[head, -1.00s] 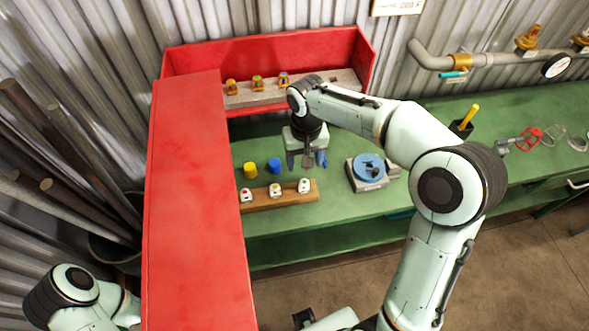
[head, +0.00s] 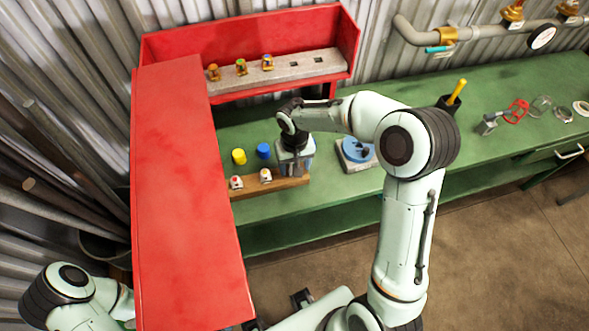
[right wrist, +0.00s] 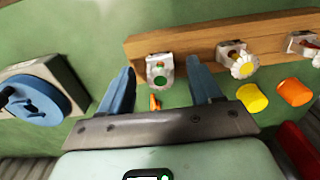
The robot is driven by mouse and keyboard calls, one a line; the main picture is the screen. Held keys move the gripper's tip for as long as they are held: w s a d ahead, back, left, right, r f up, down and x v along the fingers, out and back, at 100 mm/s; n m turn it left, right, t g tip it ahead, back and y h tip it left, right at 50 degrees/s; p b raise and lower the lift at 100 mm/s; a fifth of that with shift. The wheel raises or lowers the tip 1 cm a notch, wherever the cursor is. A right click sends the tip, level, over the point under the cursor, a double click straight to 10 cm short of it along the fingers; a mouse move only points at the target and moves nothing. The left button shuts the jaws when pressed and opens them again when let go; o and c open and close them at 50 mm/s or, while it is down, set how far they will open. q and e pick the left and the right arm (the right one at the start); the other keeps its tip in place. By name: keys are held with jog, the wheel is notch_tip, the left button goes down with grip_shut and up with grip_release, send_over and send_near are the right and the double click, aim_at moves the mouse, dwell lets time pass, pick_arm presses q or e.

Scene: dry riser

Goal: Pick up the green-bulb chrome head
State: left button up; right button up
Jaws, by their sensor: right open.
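The green-bulb chrome head (right wrist: 158,72) sits on the wooden rack (right wrist: 215,45) in the right wrist view, its green bulb facing the camera. My right gripper (right wrist: 163,88) is open, with its two blue fingers on either side of that head; I cannot tell whether they touch it. In the head view my right gripper (head: 296,165) is over the right end of the wooden rack (head: 280,186) and hides the green-bulb head. Two other chrome heads stand on the rack, a red-bulb one (head: 237,183) and a pale one (head: 265,175). My left gripper is out of view.
A yellow cap (head: 239,157) and a blue cap (head: 263,151) stand behind the rack. A blue round device (head: 357,149) is to the right. The red cabinet (head: 185,200) walls the left side; brass heads (head: 241,67) sit on its shelf.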

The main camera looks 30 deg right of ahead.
jog(key=shift+f, duration=0.55)
jog(key=shift+r, duration=0.1)
grip_shut()
